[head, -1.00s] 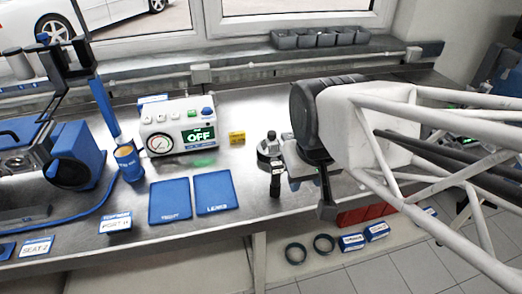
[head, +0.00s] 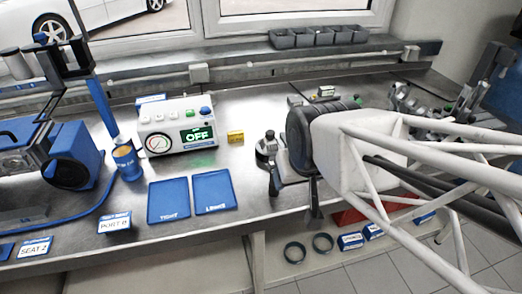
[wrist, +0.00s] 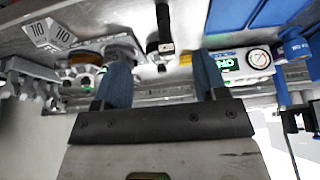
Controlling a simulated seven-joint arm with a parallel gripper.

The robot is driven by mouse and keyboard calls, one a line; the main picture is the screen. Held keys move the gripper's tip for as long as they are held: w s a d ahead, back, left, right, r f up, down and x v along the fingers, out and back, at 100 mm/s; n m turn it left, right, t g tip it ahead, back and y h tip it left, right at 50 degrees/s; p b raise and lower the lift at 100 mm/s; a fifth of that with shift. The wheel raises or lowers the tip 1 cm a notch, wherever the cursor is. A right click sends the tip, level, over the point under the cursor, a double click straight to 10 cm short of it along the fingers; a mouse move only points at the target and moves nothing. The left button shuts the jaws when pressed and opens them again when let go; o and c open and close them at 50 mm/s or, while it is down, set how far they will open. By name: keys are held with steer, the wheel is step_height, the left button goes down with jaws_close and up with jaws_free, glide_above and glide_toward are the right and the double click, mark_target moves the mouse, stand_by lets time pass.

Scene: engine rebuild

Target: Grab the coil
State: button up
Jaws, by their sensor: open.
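My gripper (wrist: 160,68) is open and empty, its two blue-grey fingers apart in the wrist view. In the head view my gripper (head: 311,195) hangs over the right part of the bench, near its front edge. In the wrist view, a round part with a brown, copper-like band (wrist: 120,52) lies beyond the left finger, partly hidden by it. It may be the coil, but I cannot tell for sure. In the head view that spot is behind my gripper. A black-handled tool (wrist: 160,25) lies beyond the gap between the fingers.
A gauge box reading OFF (head: 177,126) stands left of my gripper. A small yellow block (head: 236,137) and two blue mats (head: 213,191) lie near it. Metal parts (head: 430,112) and a small yellow-labelled box (head: 326,92) are at the back right. Grey bins (head: 318,37) stand on the shelf.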

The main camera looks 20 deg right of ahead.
steer(key=w+f+t, duration=0.5)
steer(key=f+t, duration=0.4)
steer(key=t, duration=0.4)
steer(key=shift+w+f+h, duration=0.25)
steer(key=shift+f+h, duration=0.05)
steer(key=shift+f, duration=0.05)
steer(key=shift+w, duration=0.15)
steer(key=shift+w, duration=1.2)
steer(key=shift+w, duration=0.1)
steer(key=shift+w+r, duration=0.15)
steer(key=shift+w, duration=2.35)
